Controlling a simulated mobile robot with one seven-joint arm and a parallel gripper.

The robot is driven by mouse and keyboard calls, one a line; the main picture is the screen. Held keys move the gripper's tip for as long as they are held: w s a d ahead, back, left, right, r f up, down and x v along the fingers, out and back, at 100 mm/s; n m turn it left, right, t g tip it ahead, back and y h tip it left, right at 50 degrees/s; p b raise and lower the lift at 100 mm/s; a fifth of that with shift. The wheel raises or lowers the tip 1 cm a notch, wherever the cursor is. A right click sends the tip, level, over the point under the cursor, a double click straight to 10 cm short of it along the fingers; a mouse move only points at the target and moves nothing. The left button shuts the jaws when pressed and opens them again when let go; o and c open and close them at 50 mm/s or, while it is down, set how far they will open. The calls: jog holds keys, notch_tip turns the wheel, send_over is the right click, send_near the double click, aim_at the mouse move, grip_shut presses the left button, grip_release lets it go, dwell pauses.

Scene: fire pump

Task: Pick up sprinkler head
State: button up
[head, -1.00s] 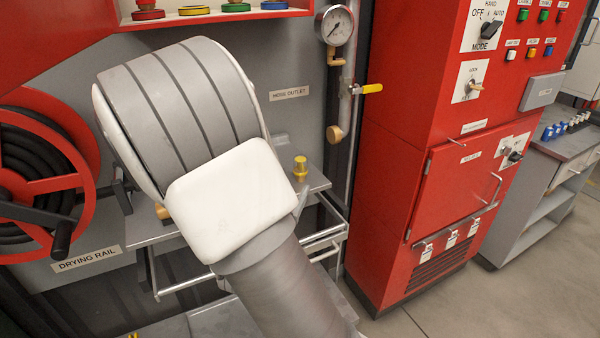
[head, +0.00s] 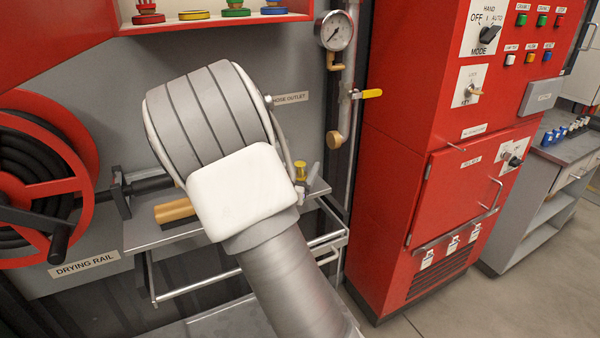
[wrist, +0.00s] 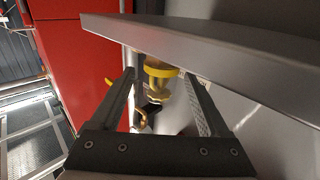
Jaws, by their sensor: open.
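A small brass piece with a yellow band, which looks like the sprinkler head (head: 301,172), stands upright on the grey steel shelf (head: 160,236) below the hose outlet label. In the wrist view the sprinkler head (wrist: 160,70) shows at the picture's middle, beyond and between the tips of my open gripper (wrist: 162,82). The fingers lie on either side of it in that picture. I cannot tell whether either touches it. In the head view my wrist and arm hide most of the gripper. Only a grey part shows beside the brass piece.
A brass cylinder (head: 175,210) lies on the same shelf to the left. A pipe with a gauge (head: 335,31) and yellow valve lever (head: 368,94) rises behind. The red cabinet (head: 400,150) stands to the right, the hose reel (head: 75,150) to the left.

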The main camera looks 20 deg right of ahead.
aim_at(301, 162)
grip_shut()
dwell(0.3)
jog(key=shift+r, duration=0.1)
notch_tip(301, 162, up, 5)
jog(key=shift+s+d+f+p, duration=0.1)
jog(key=shift+s+f+p, duration=0.05)
jog(key=shift+p, duration=0.6)
jog(key=s+d+r+p, duration=0.1)
jog(key=s+d+r, duration=0.5)
jog(key=s, duration=0.3)
jog(key=shift+s, duration=0.35)
